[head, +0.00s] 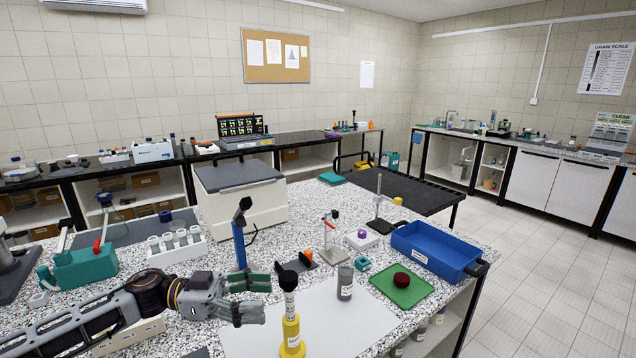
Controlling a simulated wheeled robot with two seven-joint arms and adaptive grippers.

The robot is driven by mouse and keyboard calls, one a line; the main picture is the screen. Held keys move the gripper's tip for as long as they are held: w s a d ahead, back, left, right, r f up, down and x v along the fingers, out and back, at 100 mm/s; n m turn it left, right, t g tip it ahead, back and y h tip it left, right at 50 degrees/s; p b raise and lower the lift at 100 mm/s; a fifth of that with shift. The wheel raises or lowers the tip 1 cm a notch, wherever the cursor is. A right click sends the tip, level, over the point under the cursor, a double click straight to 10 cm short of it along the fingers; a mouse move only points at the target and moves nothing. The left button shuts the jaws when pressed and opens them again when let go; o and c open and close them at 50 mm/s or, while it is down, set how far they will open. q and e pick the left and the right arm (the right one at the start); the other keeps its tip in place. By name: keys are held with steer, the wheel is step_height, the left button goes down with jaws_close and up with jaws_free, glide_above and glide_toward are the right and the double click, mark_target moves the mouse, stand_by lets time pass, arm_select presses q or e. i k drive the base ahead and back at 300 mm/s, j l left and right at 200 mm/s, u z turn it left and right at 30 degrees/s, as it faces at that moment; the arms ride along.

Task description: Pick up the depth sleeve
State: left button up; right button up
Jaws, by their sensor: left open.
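No readable label lets me tell for sure which thing is the depth sleeve. A yellow sleeve-like piece with a white label (291,332) stands upright at the front, around or below a grey shaft with a black ball top. My left gripper (262,298) reaches in from the left, its fingers apart and empty. It is left of and behind the yellow piece, touching neither it nor the cylinder as far as I can see. My right gripper is not in view.
A blue upright tool with a black top (239,243) stands just behind the gripper. A white tube rack (177,253) is at left. A white sheet (345,325) lies in front.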

mark_target(292, 347)
steer(key=k+l, duration=0.25)
steer(key=l, duration=0.15)
steer(key=k+l, duration=0.2)
steer(key=l, duration=0.15)
steer(key=k+l, duration=0.25)
steer(key=l, duration=0.15)
steer(key=k+l, duration=0.2)
steer(key=l, duration=0.2)
steer(key=k+l, duration=0.25)
steer(key=l, duration=0.1)
